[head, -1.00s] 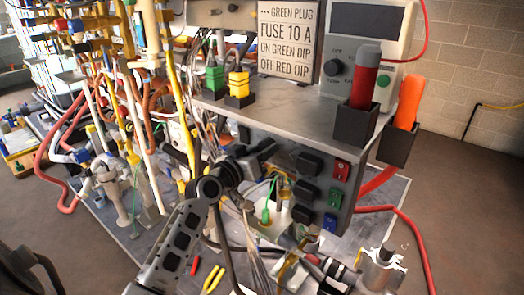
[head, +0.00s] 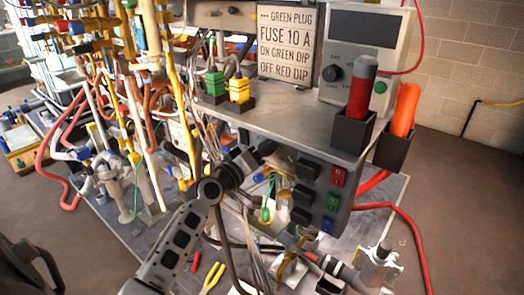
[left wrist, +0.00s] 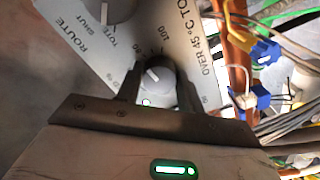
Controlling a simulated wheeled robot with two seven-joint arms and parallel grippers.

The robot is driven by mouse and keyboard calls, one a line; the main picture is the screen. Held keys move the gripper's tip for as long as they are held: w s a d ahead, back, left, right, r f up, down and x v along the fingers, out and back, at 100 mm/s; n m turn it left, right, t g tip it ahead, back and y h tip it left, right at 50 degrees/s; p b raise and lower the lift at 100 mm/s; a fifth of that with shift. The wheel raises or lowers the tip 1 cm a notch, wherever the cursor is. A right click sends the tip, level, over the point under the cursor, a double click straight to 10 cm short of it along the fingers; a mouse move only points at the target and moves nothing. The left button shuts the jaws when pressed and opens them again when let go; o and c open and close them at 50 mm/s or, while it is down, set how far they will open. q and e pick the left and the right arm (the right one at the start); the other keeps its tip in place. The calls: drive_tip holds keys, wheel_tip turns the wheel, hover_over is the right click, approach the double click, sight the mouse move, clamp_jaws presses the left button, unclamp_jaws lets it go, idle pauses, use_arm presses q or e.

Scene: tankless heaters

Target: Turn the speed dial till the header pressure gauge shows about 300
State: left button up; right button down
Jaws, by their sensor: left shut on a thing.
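My left gripper (head: 254,160) reaches to the left side of the grey bench unit in the head view. In the left wrist view its two dark fingers (left wrist: 159,92) stand on either side of a round grey dial (left wrist: 156,76) with a white pointer line and are shut on it. I cannot tell from the lettering whether this is the speed dial. I cannot make out the header pressure gauge or a reading in either view. My right gripper is not in view.
A second grey knob (left wrist: 112,8) is close by, near "ROUTE" and "SHUT". Loose wires and blue connectors (left wrist: 268,52) crowd the right of the wrist view. Pipes and hoses (head: 150,110) stand left of the bench unit (head: 300,130). A meter box (head: 365,50) is on top.

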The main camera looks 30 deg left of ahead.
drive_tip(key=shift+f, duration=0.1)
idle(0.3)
use_arm(q)
drive_tip(key=o, duration=1)
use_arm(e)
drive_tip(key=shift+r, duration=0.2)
use_arm(q)
drive_tip(key=s+a+b, duration=0.1)
drive_tip(key=s, duration=1.5)
drive_tip(key=shift+a+b, duration=0.15)
drive_tip(key=shift+b, duration=0.25)
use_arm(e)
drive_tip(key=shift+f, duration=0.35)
